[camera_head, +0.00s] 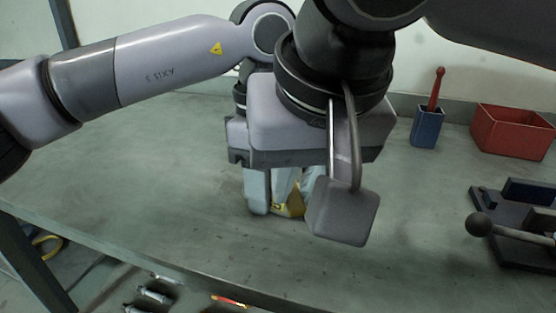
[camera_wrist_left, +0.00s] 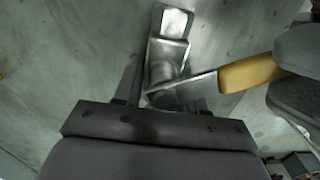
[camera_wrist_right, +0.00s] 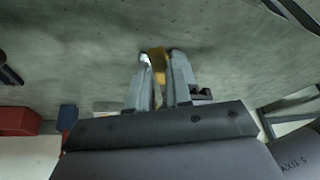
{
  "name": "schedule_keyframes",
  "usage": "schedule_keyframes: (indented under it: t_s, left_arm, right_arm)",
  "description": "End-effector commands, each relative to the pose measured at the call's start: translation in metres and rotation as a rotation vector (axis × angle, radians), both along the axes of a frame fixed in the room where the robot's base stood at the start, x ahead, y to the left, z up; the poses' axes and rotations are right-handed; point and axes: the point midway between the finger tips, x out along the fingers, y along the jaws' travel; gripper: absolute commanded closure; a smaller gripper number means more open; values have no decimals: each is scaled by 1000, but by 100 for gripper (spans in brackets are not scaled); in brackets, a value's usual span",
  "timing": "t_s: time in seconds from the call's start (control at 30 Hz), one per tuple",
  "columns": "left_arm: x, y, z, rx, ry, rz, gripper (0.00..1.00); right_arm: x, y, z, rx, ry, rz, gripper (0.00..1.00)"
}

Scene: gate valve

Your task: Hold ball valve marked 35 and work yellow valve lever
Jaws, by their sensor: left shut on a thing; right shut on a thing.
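The ball valve (camera_wrist_left: 168,48) is a bare metal body on the bench, seen from above in the left wrist view. No marking 35 can be read. Its flat metal lever runs right and ends in a yellow sleeve (camera_wrist_left: 250,72). My left gripper (camera_wrist_left: 163,82) is shut on the valve body, one finger on each side. My right gripper (camera_wrist_right: 160,66) is shut on the yellow sleeve, which shows between its fingertips. In the head view a bit of the yellow sleeve (camera_head: 292,204) shows low between fingers; my arms and gripper housings hide the valve body there.
A blue holder (camera_head: 427,127) with a red-handled tool and a red bin (camera_head: 512,131) stand at the back right. A dark fixture with a ball-ended lever (camera_head: 480,225) sits at the right. The bench (camera_head: 130,190) is clear on the left.

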Motion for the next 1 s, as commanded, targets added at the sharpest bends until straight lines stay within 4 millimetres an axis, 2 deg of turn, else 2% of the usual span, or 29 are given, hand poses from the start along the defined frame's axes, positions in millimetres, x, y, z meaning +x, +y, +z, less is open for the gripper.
schedule_keyframes:
  t_s: [0.03,0.6,1.0]
  left_arm:
    - [-1,1,-5,10,7,-2,100]
    - [0,1,-5,9,6,-1,100]
    - [0,1,-5,9,5,0,100]
  right_arm:
    - [1,-5,-1,2,1,43,100]
    - [19,-39,-2,-12,-28,542,100]
    - [28,-48,-2,-18,-41,722,100]
